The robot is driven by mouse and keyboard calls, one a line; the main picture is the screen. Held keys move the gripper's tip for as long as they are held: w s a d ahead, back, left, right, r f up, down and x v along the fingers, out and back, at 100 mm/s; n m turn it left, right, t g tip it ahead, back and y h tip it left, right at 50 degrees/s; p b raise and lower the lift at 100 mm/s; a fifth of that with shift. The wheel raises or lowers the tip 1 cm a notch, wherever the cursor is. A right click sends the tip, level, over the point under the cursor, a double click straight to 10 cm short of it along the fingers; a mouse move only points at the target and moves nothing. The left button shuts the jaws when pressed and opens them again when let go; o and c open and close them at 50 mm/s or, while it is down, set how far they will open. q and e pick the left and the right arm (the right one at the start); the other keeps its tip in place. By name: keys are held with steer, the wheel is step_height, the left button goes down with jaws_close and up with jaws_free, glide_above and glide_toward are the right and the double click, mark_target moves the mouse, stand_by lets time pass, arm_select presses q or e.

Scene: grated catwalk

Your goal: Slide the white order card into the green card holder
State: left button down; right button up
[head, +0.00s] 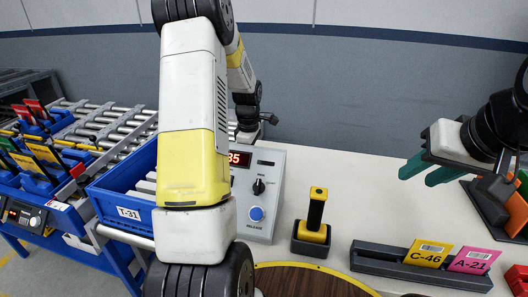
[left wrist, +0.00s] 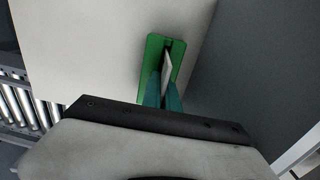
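In the left wrist view the green card holder (left wrist: 156,50) stands on the pale bench top. The white order card (left wrist: 168,63) shows as a narrow white strip between the teal fingers of my left gripper (left wrist: 163,82), which is shut on it. The card's far end overlaps the holder in this view; I cannot tell how deep it sits inside. In the head view my left arm hides the holder, the card and the left fingertips. My right gripper (head: 416,175) is open and empty above the bench at the right.
A dark rack (head: 380,264) holds a yellow C-46 card (head: 428,253) and a pink A-21 card (head: 473,260). A grey control box (head: 262,190) and a yellow-and-black handled tool (head: 316,218) stand mid-bench. A blue T-31 bin (head: 118,204) and rollers are at the left. The bench's back middle is clear.

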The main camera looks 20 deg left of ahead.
arm_select(q)
steer(key=c, duration=1.6)
jaws_free()
steer(key=shift+o, duration=0.4)
steer(key=o, duration=0.4)
steer(key=shift+c, duration=0.2)
steer(key=shift+r, duration=0.1)
steer(key=shift+r, duration=3.95)
steer(key=shift+d, duration=0.1)
